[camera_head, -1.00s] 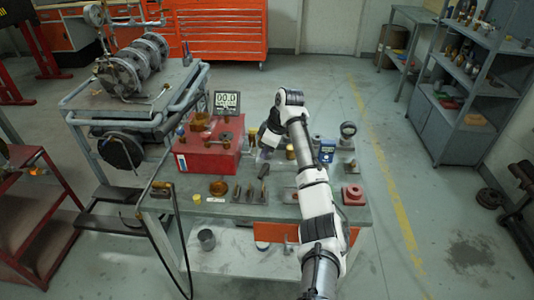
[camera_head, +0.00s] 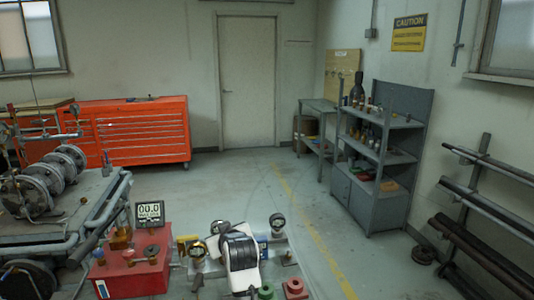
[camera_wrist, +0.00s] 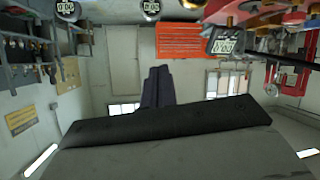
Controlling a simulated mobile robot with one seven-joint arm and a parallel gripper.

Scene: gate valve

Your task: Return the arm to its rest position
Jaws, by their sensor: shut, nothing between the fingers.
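My arm (camera_head: 240,252) is folded up at the bottom middle of the head view, a white and black link standing over the bench. My gripper is not clearly visible there. In the wrist view my gripper (camera_wrist: 157,75) shows as two dark fingers pressed together, with nothing between them. The wrist picture is upside down, with the bench items along its top edge. The fingers point toward the far wall and touch nothing that I can see.
A red box (camera_head: 135,268) with a digital display (camera_head: 150,214) stands left of my arm. Round gauges (camera_head: 277,222) and small parts are close around it. A pipe assembly (camera_head: 45,185) is at left, a grey shelf (camera_head: 378,165) at right. The floor behind is clear.

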